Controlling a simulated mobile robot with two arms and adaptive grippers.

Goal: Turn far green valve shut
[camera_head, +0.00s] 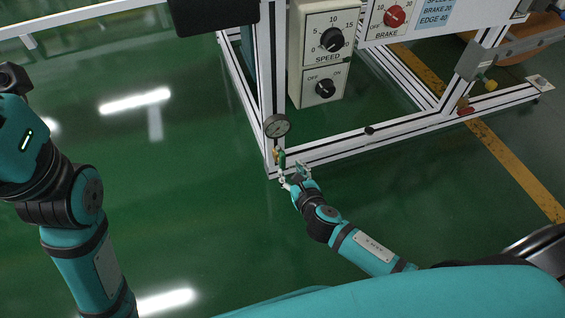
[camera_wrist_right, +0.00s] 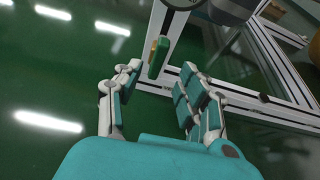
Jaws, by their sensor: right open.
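A small green valve handle (camera_head: 282,158) with a brass-coloured part beside it sits low on the near corner post of the white frame, just under a round gauge. In the right wrist view the green handle (camera_wrist_right: 159,57) stands upright, with orange-brown along its side. My right gripper (camera_head: 293,176) is just below the valve in the head view. In the right wrist view its fingers (camera_wrist_right: 160,76) are spread open, with the handle slightly beyond the fingertips and between their lines. No contact is visible. My left arm shows at the left, but its gripper is outside the view.
The round gauge (camera_head: 277,126) hangs above the valve. The white frame's post (camera_head: 271,75) and bottom rail (camera_head: 370,139) are close to my right gripper. A control box (camera_head: 322,50) with black knobs is behind. Open green floor (camera_head: 190,180) lies to the left.

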